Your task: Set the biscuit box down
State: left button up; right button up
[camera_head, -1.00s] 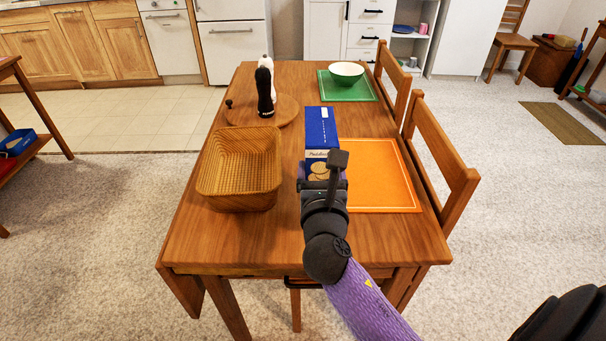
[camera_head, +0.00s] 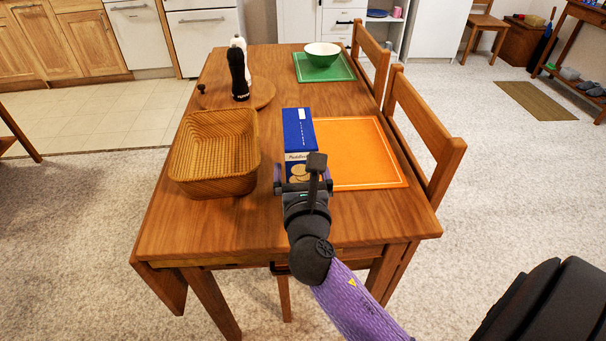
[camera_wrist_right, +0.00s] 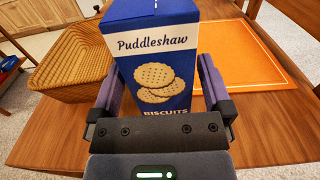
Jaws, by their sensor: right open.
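My right gripper (camera_head: 300,178) is open at the near side of the box. In the wrist view its two fingers (camera_wrist_right: 160,85) lie on either side of the box. My left gripper is not in view.
The wicker basket (camera_head: 185,187) is left of the box, and the orange placemat (camera_head: 365,150) is close on its right. Behind are a round board (camera_head: 262,92) with a black mill (camera_head: 238,75), and a green placemat (camera_head: 340,73) with a bowl (camera_head: 322,54). Chairs line the right side.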

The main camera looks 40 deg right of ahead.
jog(key=v, duration=1.2)
jog(key=shift+p, duration=0.3)
jog(key=shift+d, duration=0.1)
